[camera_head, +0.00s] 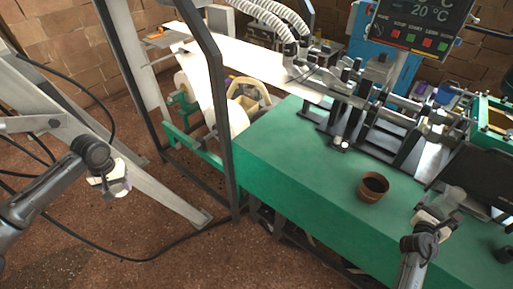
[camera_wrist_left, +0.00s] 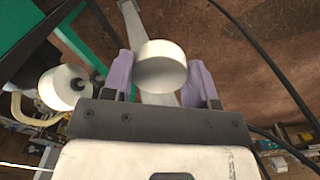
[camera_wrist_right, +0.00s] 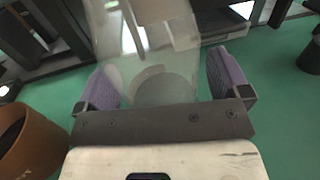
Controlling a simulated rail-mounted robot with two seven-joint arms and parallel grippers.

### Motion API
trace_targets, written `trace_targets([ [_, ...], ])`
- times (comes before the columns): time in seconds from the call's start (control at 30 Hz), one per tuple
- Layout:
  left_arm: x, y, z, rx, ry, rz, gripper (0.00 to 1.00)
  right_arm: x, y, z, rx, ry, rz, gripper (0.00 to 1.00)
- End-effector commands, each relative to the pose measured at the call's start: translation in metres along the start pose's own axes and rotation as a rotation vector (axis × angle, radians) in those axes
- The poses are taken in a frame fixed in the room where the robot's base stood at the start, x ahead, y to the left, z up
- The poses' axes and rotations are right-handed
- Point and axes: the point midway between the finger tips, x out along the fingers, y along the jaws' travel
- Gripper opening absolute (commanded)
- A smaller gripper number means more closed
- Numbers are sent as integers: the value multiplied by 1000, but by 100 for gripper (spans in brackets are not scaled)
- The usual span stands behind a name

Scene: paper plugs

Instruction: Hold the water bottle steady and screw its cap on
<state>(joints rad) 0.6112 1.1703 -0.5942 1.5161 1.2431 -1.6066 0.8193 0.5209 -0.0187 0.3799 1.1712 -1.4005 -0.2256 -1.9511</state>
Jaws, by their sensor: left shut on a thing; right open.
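The clear, see-through bottle (camera_wrist_right: 150,50) is between the open fingers of my right gripper (camera_wrist_right: 166,82) in the right wrist view. Whether a finger touches it I cannot tell. In the head view the bottle (camera_head: 449,199) is a faint shape on the green table, just beyond my right gripper (camera_head: 433,217). My left gripper (camera_wrist_left: 160,78) is shut on the round white cap (camera_wrist_left: 161,65). In the head view my left gripper (camera_head: 119,186) is out over the brown floor, left of the table and far from the bottle. The cap is small and partly hidden there.
A brown cup (camera_head: 372,188) stands on the green table (camera_head: 290,165), left of my right gripper; it also shows in the right wrist view (camera_wrist_right: 28,145). Metal machinery (camera_head: 385,110) lines the table's back. A dark upright frame (camera_head: 222,110) stands between my left gripper and the table.

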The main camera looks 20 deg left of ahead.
Motion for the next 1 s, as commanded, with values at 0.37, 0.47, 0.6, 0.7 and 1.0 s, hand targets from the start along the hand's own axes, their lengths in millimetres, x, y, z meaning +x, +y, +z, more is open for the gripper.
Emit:
trace_targets([
  [0.37, 0, 0, 0, 0, 0, 0, 32, 1, 0, 0, -1, 0, 0, 94],
  [0.47, 0, 0, 0, 0, 0, 0, 32, 1, 0, 0, -1, 0, 0, 84],
  [0.6, 0, 0, 0, 0, 0, 0, 32, 1, 0, 0, -1, 0, 0, 71],
  [0.7, 0, 0, 0, 0, 0, 0, 32, 1, 0, 0, 0, 0, 0, 61],
  [1.0, 0, 0, 0, 0, 0, 0, 32, 1, 0, 1, 0, -1, 0, 36],
])
